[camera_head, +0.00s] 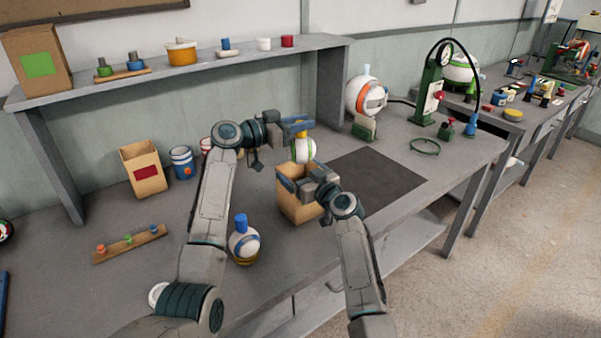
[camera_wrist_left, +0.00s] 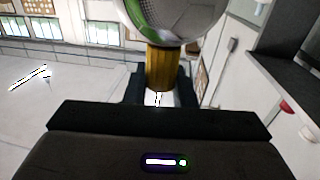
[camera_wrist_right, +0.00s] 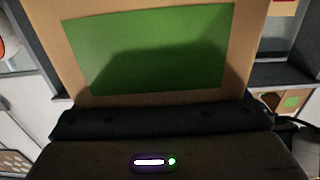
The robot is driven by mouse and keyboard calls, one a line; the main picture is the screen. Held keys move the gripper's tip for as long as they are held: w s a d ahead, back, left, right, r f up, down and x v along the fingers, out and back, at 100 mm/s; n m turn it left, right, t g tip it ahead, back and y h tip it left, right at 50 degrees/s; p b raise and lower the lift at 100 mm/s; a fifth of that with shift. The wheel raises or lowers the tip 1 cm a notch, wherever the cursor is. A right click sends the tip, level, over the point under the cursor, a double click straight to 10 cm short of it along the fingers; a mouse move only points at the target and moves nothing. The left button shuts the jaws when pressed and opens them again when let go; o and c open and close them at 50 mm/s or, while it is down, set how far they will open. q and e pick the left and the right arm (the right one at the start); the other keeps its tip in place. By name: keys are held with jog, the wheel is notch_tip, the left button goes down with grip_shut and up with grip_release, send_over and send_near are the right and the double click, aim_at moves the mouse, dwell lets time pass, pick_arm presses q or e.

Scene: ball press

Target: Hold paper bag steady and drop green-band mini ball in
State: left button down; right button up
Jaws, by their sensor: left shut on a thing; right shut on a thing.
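The green-band mini ball (camera_head: 303,150), white with a green band, hangs under my left gripper (camera_head: 297,127), just above the open mouth of the paper bag (camera_head: 299,209). In the left wrist view, the left gripper is shut on the ball's yellow neck (camera_wrist_left: 166,65), with part of the round ball (camera_wrist_left: 180,14) beyond it. The brown paper bag stands upright on the bench. My right gripper (camera_head: 308,187) is shut on its near right rim. The bag's green label (camera_wrist_right: 150,48) fills much of the right wrist view. The inside of the bag is mostly hidden.
A white ball with a blue neck (camera_head: 243,243) stands left of the bag near the bench's front edge. A red-label bag (camera_head: 144,171) and a blue-white can (camera_head: 181,162) stand behind left. A dark mat (camera_head: 375,180) lies clear to the right. A shelf (camera_head: 200,68) runs behind.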

aim_at(294, 140)
pick_arm(q)
jog(key=shift+f, duration=2.2)
jog(key=c, duration=1.1)
grip_release()
jog(key=v, duration=1.2)
jog(key=shift+s, duration=0.1)
pick_arm(e)
jog(key=o, duration=0.6)
